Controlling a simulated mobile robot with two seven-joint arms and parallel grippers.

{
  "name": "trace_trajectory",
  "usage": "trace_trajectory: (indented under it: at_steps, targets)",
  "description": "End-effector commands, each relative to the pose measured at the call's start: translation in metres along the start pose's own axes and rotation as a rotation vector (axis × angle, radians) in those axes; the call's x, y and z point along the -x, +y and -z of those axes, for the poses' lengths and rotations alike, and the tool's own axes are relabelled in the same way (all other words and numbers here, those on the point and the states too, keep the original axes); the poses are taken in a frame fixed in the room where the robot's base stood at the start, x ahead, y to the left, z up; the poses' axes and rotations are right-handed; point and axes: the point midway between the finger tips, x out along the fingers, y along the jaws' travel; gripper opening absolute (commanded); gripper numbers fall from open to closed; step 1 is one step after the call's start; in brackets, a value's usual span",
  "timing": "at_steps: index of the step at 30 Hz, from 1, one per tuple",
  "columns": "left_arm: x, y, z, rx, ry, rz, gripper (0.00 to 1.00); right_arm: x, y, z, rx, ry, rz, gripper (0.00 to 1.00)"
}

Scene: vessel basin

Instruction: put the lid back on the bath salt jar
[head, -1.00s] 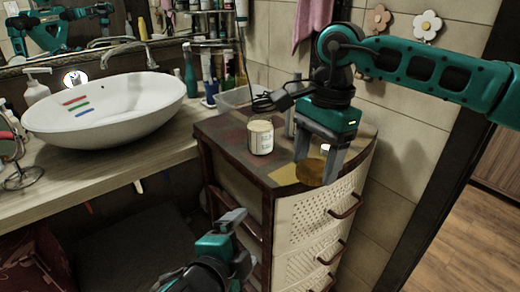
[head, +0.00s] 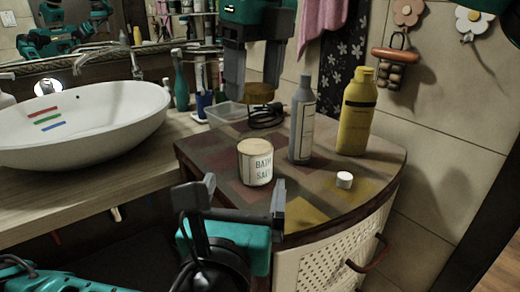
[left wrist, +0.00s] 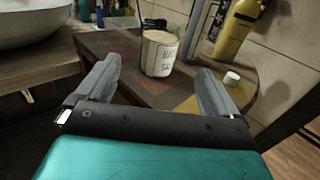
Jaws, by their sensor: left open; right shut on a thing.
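The bath salt jar (head: 256,168), cream with dark lettering, stands upright on the cabinet top. Its pale round top bears no lid. It also shows in the left wrist view (left wrist: 158,55), beyond and between my left fingertips. My left gripper (head: 236,193) is open and empty, just in front of the jar, with its fingers pointing toward it. My right gripper (head: 257,90) is shut on the brown wooden lid (head: 260,95) and holds it in the air, behind and above the jar in the picture. The right fingers hide part of the lid.
A grey bottle (head: 302,125) and a yellow bottle (head: 356,115) stand right of the jar. A small white cap (head: 344,180) lies in front of them. A black cable coil (head: 267,119) and a clear tray (head: 226,111) are behind. The white basin (head: 80,125) is left.

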Motion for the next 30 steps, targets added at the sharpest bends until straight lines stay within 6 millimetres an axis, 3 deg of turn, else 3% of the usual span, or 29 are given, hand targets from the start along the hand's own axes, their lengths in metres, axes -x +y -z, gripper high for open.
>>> trace_trajectory:
  at_steps: [17,23,30]
  targets:
    - [-0.004,0.001,-0.001,-0.011,-0.005,-0.004,0.95,0.0,0.0,0.0,-0.01,0.001,0.001,0.37]
    - [-0.029,0.002,-0.001,-0.012,-0.006,-0.007,0.95,0.0,0.0,0.0,-0.009,0.001,0.001,0.37]
    - [-0.076,0.001,-0.001,-0.012,-0.006,-0.006,0.95,0.0,0.0,0.0,-0.009,0.001,0.001,0.37]
